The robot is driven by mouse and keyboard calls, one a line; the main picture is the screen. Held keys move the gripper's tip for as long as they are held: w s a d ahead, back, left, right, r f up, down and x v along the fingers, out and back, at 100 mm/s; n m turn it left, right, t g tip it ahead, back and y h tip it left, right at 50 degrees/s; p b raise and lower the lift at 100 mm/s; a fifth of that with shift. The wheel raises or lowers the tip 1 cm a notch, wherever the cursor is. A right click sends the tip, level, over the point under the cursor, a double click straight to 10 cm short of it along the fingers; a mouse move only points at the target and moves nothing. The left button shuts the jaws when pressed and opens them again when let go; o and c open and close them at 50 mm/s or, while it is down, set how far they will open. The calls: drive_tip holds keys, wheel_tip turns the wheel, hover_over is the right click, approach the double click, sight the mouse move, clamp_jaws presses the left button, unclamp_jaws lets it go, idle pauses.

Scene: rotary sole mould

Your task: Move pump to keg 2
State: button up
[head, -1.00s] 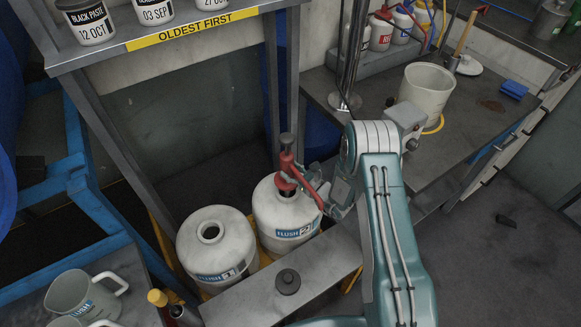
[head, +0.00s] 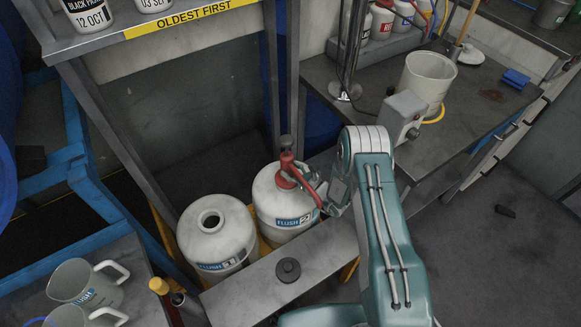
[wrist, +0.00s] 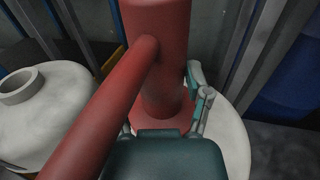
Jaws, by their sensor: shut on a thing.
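The red pump (head: 287,172) stands upright on the mouth of the white keg labelled FLUSH 2 (head: 268,207), its spout pointing down to the right. My gripper (head: 322,190) is at the pump's right side, shut on its body. In the wrist view the red pump (wrist: 160,70) fills the middle, and the gripper's fingers (wrist: 165,125) are around its lower part, just above the white keg top. The keg labelled FLUSH 1 (head: 217,245) stands to the left with its mouth open and empty. Whether the pump is fully seated is hidden.
A grey beam (head: 330,255) with a dark round cap (head: 288,270) runs in front of the kegs. A shelf with an OLDEST FIRST label (head: 195,20) is above. Clear jugs (head: 85,282) stand at lower left. A bench with a cream bucket (head: 428,80) is at right.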

drive_tip(key=shift+f, duration=0.15)
drive_tip(key=o, duration=1.4)
drive_tip(key=v, duration=1.2)
drive_tip(key=shift+f, duration=0.1)
